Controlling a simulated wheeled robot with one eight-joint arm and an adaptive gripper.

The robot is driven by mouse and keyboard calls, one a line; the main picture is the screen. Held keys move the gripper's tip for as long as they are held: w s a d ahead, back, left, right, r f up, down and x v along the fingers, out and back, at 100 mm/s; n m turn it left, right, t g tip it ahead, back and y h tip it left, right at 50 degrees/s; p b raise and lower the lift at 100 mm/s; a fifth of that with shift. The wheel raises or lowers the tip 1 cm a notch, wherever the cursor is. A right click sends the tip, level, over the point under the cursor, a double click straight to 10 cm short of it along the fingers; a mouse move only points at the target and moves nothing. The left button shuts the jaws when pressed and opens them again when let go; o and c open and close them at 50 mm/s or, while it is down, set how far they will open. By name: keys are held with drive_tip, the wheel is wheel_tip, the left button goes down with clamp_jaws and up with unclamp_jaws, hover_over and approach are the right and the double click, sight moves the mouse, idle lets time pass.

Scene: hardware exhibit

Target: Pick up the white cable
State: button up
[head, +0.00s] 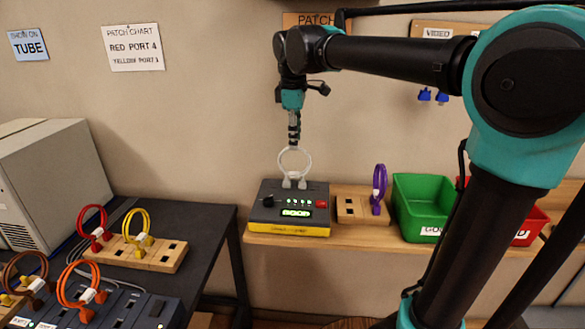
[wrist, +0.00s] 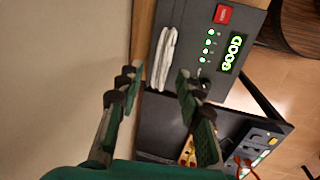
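The white cable (head: 294,162) is a loop standing upright with its plugs in the top of a grey and yellow tester box (head: 289,229). In the wrist view, the white cable (wrist: 166,55) lies ahead of the fingertips, roughly between their lines. My gripper (head: 294,143) points down just above the top of the loop. In the wrist view, my gripper (wrist: 158,76) is open, with a clear gap between its fingers and nothing held. Whether a finger touches the loop cannot be told.
The tester's display reads GOOD. To its right on the wooden shelf are a wooden block (head: 351,209) with a purple cable (head: 379,184) and a green bin (head: 420,202). A dark table (head: 205,221) at left holds red, yellow and orange cables. The wall is close behind.

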drive_tip(key=f, duration=0.2)
drive_tip(key=w+f, duration=0.1)
drive_tip(key=f, duration=0.5)
drive_tip(key=shift+w+d, duration=0.1)
drive_tip(key=shift+w, duration=0.25)
drive_tip(key=shift+c, duration=0.3)
clamp_jaws()
